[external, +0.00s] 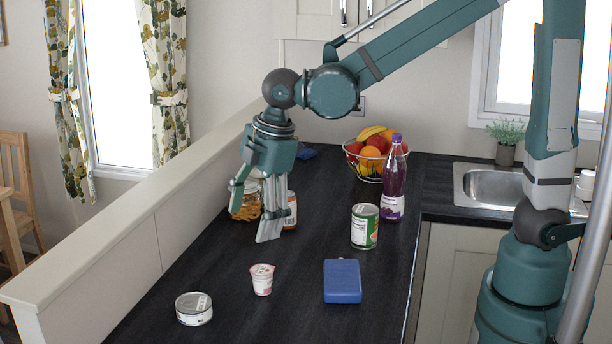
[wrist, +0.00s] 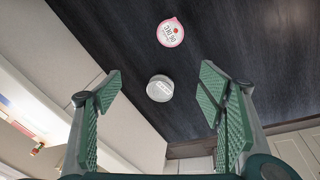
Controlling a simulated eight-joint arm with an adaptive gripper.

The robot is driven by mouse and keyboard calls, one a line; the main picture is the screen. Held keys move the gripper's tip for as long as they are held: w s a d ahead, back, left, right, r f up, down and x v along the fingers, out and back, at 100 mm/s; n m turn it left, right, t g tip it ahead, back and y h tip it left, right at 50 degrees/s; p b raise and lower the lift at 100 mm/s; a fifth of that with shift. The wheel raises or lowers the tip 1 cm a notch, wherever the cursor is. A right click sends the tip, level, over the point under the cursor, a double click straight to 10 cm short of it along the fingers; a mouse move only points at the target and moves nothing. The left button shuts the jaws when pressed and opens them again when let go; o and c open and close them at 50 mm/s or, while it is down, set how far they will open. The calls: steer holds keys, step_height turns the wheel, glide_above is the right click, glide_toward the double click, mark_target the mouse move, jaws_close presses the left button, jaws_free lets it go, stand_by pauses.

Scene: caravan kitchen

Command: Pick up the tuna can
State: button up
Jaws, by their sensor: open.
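The tuna can (external: 194,308) is a short, silvery can with a pale label. It stands on the dark counter at the near left in the external view. In the wrist view the tuna can (wrist: 160,88) shows its pale lid, between the two fingers and well beyond them. My gripper (external: 252,212) hangs above the counter with its fingers pointing down, behind and to the right of the can. Its fingers are open and empty in the wrist view (wrist: 158,92).
A pink and white yogurt cup (external: 262,280) stands right of the can. A blue box (external: 342,281), a green-labelled can (external: 364,226), a purple bottle (external: 394,180), jars (external: 247,203) and a fruit bowl (external: 372,160) stand farther off. A low wall (external: 130,235) edges the counter on the left.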

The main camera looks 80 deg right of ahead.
steer(key=w+a+f+n+g+p, duration=0.1)
steer(key=w+a+f+n+p, duration=0.3)
steer(key=w, duration=0.3)
steer(key=n+g+p, duration=0.2)
steer(key=n+p, duration=0.1)
steer(key=p, duration=0.1)
glide_above(194, 302)
step_height(194, 302, down, 6)
steer(key=shift+d+r, duration=0.1)
steer(key=shift+w+a+f+n, duration=0.15)
steer(key=shift+a+f+n, duration=0.15)
steer(key=shift+f, duration=0.2)
steer(key=shift+f, duration=0.15)
steer(key=shift+f, duration=1.15)
steer(key=shift+d+f+p, duration=0.15)
steer(key=shift+f+p, duration=0.1)
steer(key=shift+f, duration=1.05)
steer(key=shift+d+f+p, duration=0.1)
steer(key=shift+f+p, duration=0.15)
steer(key=shift+f, duration=1.05)
